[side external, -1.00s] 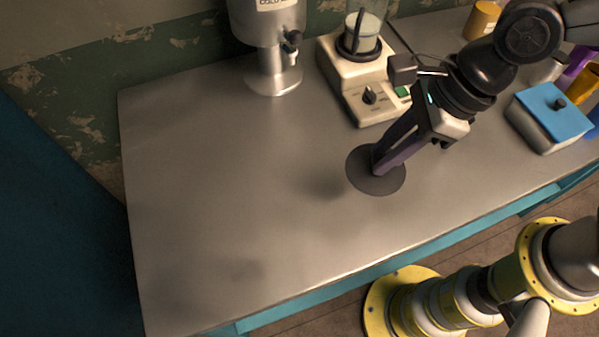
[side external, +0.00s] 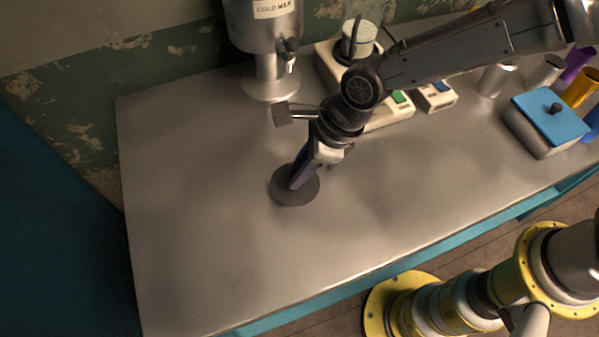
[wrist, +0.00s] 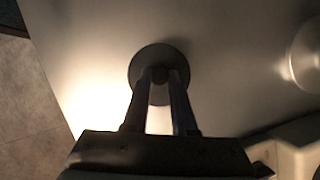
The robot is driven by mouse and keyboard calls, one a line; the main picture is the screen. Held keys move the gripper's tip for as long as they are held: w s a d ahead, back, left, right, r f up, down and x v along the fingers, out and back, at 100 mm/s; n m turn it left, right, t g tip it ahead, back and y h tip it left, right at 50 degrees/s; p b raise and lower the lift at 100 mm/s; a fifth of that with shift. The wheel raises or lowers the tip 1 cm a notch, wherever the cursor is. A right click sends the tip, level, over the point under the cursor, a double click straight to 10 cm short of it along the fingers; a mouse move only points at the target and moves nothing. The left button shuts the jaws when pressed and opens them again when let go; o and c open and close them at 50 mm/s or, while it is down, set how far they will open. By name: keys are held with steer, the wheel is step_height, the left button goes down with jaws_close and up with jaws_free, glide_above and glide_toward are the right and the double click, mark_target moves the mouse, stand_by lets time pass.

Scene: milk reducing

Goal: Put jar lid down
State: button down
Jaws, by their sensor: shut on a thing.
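The jar lid (side external: 292,194) is a flat, dark grey disc in the side external view, over the left-middle part of the metal table. My gripper (side external: 297,184) points down at it and is shut on its knob. In the wrist view the lid (wrist: 147,62) lies beyond the fingertips, with the dark knob between the two fingers of my gripper (wrist: 165,77). The lid looks roughly level and close to the tabletop. I cannot tell whether it touches the table.
A metal milk dispenser (side external: 268,35) stands at the back edge. A cream appliance (side external: 395,112) with a jar sits behind my arm. A blue-lidded container (side external: 550,118) and several coloured cups are at the right. The table's left and front (side external: 190,230) are clear.

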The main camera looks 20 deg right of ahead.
steer(key=shift+f, duration=0.95)
steer(key=shift+f, duration=0.15)
steer(key=c, duration=0.7)
jaws_free()
steer(key=v, duration=1.2)
steer(key=shift+r, duration=0.2)
